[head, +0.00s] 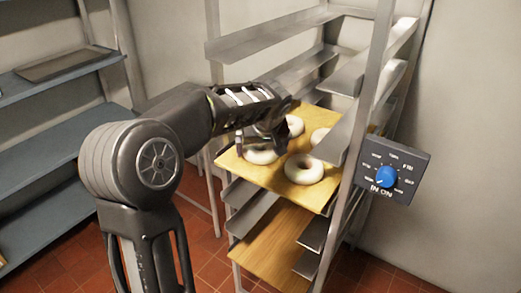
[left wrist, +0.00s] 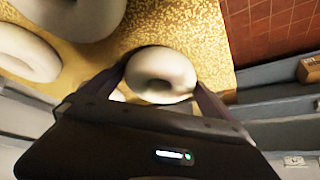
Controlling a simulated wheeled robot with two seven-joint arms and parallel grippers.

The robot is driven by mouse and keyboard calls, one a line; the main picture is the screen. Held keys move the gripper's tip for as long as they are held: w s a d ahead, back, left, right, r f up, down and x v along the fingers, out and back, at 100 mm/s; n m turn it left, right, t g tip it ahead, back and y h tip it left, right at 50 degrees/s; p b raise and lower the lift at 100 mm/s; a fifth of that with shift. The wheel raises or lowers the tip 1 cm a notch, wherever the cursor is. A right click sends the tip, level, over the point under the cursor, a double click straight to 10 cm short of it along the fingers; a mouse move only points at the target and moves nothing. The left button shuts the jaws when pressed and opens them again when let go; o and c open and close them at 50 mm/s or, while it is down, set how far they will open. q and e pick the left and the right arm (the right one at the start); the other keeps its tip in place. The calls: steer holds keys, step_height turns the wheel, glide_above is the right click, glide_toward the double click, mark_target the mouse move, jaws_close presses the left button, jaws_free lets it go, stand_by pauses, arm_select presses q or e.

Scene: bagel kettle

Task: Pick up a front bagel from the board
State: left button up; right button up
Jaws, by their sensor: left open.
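Several pale bagels lie on a yellow-brown board (head: 259,178) in the metal rack. The front right bagel (head: 304,168) is clear of my arm. The front left bagel (head: 262,156) is partly covered by my left gripper (head: 262,150), which is over the board's left side. In the left wrist view, a bagel (left wrist: 160,74) shows between the two fingers of my open left gripper (left wrist: 162,82). Two more bagels, one at the top (left wrist: 82,12) and one at the left (left wrist: 26,54), lie on the board. Whether the fingers touch the bagel I cannot tell. My right gripper is not in view.
The rack (head: 366,110) has metal rails and a post close to the board's right side. A second board (head: 270,245) sits below. A control box with a blue knob (head: 386,177) is at the right. Blue-grey shelves (head: 50,145) stand at the left.

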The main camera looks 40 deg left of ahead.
arm_select(q)
steer(key=shift+c, duration=0.6)
steer(key=c, duration=1)
steer(key=shift+r, duration=0.15)
steer(key=shift+r, duration=0.5)
steer(key=shift+r+b, duration=0.55)
steer(key=shift+r, duration=0.4)
steer(key=shift+s+d+b, duration=0.35)
steer(key=shift+d, duration=0.1)
steer(key=shift+s+d+r+b, duration=0.15)
steer(key=shift+s+d+b, duration=2.3)
steer(key=shift+s+d, duration=3.55)
steer(key=shift+w, duration=0.15)
